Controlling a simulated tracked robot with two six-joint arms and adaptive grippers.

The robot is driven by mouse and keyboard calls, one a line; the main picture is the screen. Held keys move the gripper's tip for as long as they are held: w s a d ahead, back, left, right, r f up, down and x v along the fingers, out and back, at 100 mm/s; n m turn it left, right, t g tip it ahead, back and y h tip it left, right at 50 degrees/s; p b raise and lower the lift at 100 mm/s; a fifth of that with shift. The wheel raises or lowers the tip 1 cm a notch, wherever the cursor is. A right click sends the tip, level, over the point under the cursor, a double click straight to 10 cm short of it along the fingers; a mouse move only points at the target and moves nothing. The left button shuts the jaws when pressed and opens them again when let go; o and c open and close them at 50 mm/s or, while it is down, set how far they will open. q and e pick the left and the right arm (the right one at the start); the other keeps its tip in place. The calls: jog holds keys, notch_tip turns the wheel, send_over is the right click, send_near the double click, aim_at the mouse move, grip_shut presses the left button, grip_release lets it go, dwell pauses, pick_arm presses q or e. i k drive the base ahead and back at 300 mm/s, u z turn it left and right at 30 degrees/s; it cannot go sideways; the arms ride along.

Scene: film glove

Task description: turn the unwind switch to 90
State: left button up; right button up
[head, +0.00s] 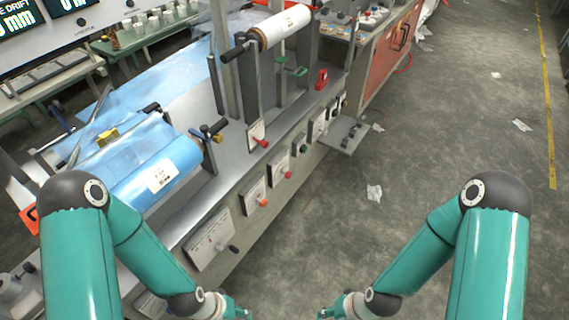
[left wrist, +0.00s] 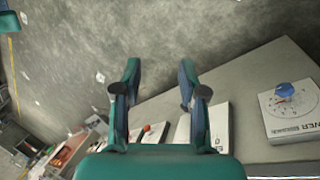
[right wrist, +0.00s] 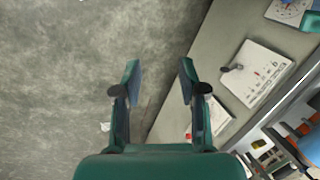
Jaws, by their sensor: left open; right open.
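Several white switch plates sit along the machine's front face; I cannot read which one is the unwind switch. The nearest plate (head: 205,243) has a dark lever; it appears to be the plate with a dark lever in the right wrist view (right wrist: 262,72). Farther along are a plate with a red knob (head: 252,190) and a second red-knob plate (head: 277,171). My left gripper (head: 238,312) is open and empty at the bottom edge; its fingers also show in the left wrist view (left wrist: 160,80). My right gripper (head: 326,313) is open and empty, apart from the plates.
A blue film roll (head: 143,178) lies on the machine, and a white roll (head: 281,27) is mounted on posts farther back. A plate with a blue knob (left wrist: 290,108) shows in the left wrist view. The grey floor (head: 330,215) right of the machine is mostly clear, with scattered scraps.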

aim_at(288, 174)
jog(key=z, duration=0.25)
jog(key=i, duration=0.65)
jog(key=u, duration=1.5)
jog(key=k, duration=1.05)
jog(key=z, duration=0.05)
jog(key=i, duration=0.95)
jog(key=z, duration=0.05)
